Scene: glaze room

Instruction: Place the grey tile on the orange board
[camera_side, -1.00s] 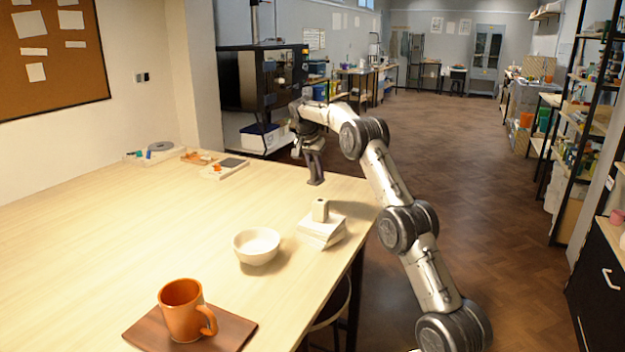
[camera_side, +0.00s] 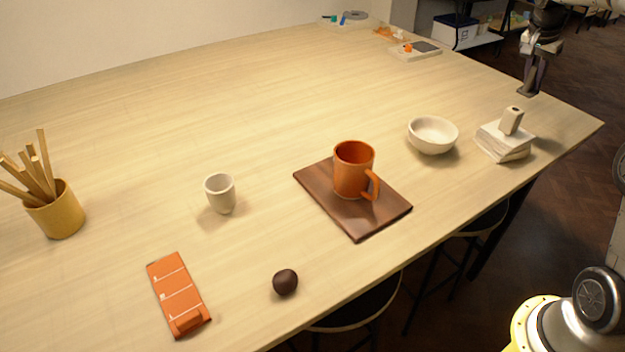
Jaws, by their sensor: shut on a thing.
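My gripper (camera_side: 530,76) is at the upper right, over the far right part of the table. Its fingers point down and are shut on a small dark grey piece (camera_side: 527,93), which looks like the grey tile. The piece is small in the picture, and I cannot tell whether it touches the table. The orange board (camera_side: 176,288) lies flat at the front left of the table, far from my gripper. It has thin pale lines across it and a raised, rounded near end.
A dark ball (camera_side: 285,282) and a pale cup (camera_side: 220,193) stand near the board. A wooden slab (camera_side: 341,214) bears an orange mug (camera_side: 353,168). A white bowl (camera_side: 433,135), stacked blocks (camera_side: 505,141), a yellow pot of sticks (camera_side: 57,213) and a pale tray (camera_side: 405,55) are around.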

